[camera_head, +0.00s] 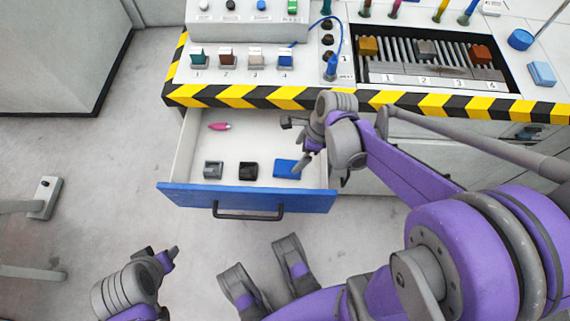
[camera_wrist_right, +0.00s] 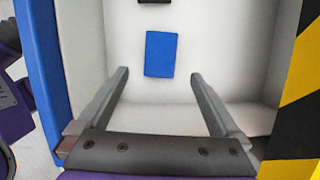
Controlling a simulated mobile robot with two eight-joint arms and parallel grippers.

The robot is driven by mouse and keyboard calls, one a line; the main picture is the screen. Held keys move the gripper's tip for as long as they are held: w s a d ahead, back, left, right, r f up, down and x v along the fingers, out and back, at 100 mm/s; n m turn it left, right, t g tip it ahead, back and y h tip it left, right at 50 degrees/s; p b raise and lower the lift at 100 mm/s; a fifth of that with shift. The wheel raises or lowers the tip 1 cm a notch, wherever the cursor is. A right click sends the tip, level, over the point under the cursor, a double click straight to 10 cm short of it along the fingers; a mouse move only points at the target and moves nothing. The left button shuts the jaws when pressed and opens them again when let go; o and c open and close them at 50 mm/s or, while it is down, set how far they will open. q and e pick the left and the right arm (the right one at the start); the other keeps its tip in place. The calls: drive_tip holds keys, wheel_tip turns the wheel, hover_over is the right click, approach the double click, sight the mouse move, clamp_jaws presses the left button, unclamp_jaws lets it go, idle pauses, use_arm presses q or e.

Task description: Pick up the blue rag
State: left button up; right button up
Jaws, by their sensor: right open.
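The blue rag (camera_head: 286,168) is a flat blue rectangle lying on the white floor of the open drawer (camera_head: 190,188), at its right side. It also shows in the right wrist view (camera_wrist_right: 160,54), beyond the fingertips and roughly centred between them. My right gripper (camera_head: 294,146) is open and empty, over the right part of the drawer. In its wrist view the two fingers (camera_wrist_right: 160,76) are wide apart with nothing between them. My left gripper (camera_head: 165,256) is at the lower left, in front of the drawer and away from it; its jaw opening is unclear.
The drawer also holds a grey block (camera_head: 213,170), a black block (camera_head: 248,171) and a pink item (camera_head: 219,127). A striped console edge (camera_head: 240,97) overhangs the drawer's back. A light blue block (camera_head: 541,73) sits on the console's right. Floor at left is mostly clear.

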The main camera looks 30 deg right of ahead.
sight(288, 167)
drive_tip(key=b+x, duration=0.1)
drive_tip(key=x, duration=0.3)
drive_tip(key=shift+f, duration=0.1)
drive_tip(key=shift+b+x, duration=1.1)
drive_tip(key=shift+x, duration=1.4)
drive_tip(key=shift+w+f, duration=0.15)
drive_tip(key=shift+f, duration=0.1)
drive_tip(key=c, duration=1.2)
drive_tip(key=shift+r, duration=0.4)
drive_tip(key=shift+c, duration=0.2)
wheel_tip(288, 167, up, 10)
drive_tip(key=p, duration=0.3)
drive_tip(key=shift+p, duration=0.35)
drive_tip(key=shift+f, duration=0.15)
